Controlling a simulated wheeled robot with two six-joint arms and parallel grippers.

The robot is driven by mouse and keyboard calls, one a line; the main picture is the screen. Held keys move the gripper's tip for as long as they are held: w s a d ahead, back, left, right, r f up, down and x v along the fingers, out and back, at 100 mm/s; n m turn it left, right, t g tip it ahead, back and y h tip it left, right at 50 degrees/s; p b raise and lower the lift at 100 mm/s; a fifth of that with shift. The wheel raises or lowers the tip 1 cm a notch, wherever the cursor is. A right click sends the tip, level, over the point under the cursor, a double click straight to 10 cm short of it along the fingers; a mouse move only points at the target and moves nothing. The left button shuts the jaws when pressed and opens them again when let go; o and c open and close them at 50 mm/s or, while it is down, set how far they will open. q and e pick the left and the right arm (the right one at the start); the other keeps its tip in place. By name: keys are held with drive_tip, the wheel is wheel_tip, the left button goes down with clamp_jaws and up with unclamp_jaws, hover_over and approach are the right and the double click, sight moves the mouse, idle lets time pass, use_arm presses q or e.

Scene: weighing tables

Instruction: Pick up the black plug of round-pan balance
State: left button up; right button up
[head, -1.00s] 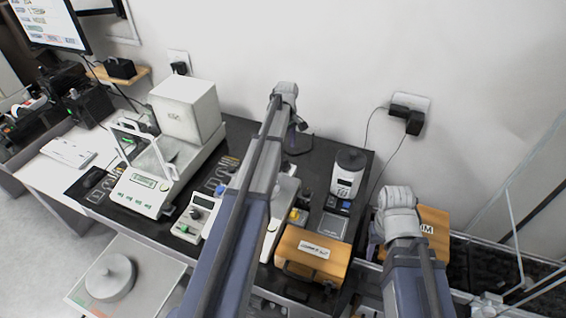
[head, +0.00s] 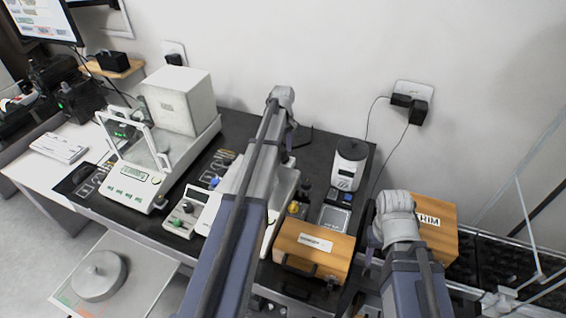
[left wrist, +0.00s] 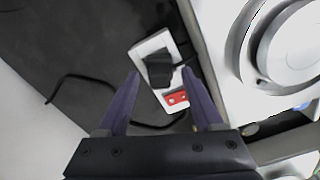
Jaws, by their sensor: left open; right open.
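In the left wrist view, a black plug (left wrist: 160,70) sits in a white socket strip (left wrist: 150,46) with a red switch, on the dark bench top. My left gripper (left wrist: 160,73) is open; its fingertips appear on either side of the plug, not closed on it. The height between them is hard to tell. The round-pan balance (left wrist: 291,45) is just right of the strip. In the head view my left gripper (head: 290,135) is over the back of the bench, and my arm hides the plug and most of that balance. My right gripper (head: 371,243) is open and empty.
A glass-shielded balance (head: 130,180) stands left on the bench. A wooden box (head: 315,245) and a white-grey device (head: 348,165) are to the right. Black adapters (head: 410,105) with cords are on the wall. A black cord (left wrist: 80,77) lies near the strip.

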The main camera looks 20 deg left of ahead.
use_arm(q)
drive_tip(key=shift+f, duration=0.45)
drive_tip(key=shift+r, duration=0.1)
drive_tip(key=shift+c, duration=0.2)
clamp_jaws()
